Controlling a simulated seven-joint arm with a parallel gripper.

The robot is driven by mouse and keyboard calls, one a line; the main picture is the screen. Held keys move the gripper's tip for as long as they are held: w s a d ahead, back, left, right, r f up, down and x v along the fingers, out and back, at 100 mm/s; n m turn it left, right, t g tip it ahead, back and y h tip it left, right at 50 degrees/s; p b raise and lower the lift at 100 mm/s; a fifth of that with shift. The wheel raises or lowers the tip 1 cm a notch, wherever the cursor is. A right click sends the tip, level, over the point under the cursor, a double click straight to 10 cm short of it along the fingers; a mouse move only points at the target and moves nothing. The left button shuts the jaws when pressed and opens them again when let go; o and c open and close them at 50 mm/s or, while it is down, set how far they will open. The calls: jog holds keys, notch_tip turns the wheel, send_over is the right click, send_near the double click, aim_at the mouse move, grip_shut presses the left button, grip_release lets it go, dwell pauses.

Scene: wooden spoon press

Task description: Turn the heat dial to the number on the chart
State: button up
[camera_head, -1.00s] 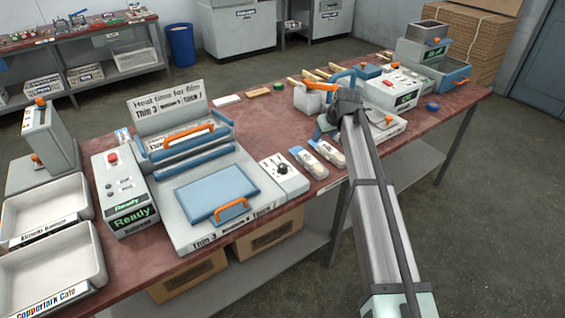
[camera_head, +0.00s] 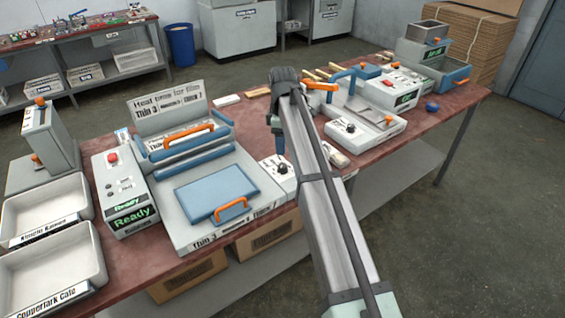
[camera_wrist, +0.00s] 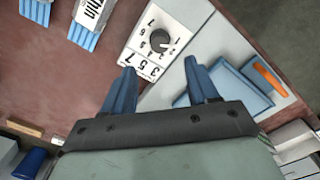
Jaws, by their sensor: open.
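The heat dial is a dark round knob (camera_wrist: 159,40) on a white numbered panel (camera_wrist: 140,62), shown upside down in the wrist view. A light mark shows on the knob, but I cannot tell which number it points to. In the head view the dial box (camera_head: 286,179) is beside the sealer and partly hidden by my arm. The chart (camera_head: 167,107) stands behind the sealer and reads "Heat time for film", Thin 3, a middle line with 5, Thick 7. My gripper (camera_wrist: 160,72) is open and empty, its blue fingers apart, with the knob beyond the fingertips between them.
The sealer (camera_head: 180,233) has a blue plate with an orange handle (camera_head: 232,208), left of the dial box. A grey box showing "Ready" (camera_head: 128,200) stands further left. Film packets, one labelled "Thin" (camera_wrist: 92,12), lie near the dial. Another dialed machine (camera_head: 347,127) stands to the right.

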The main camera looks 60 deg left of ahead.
aim_at(283, 165)
notch_tip(283, 165, down, 9)
dwell(0.4)
jog(key=c, duration=1)
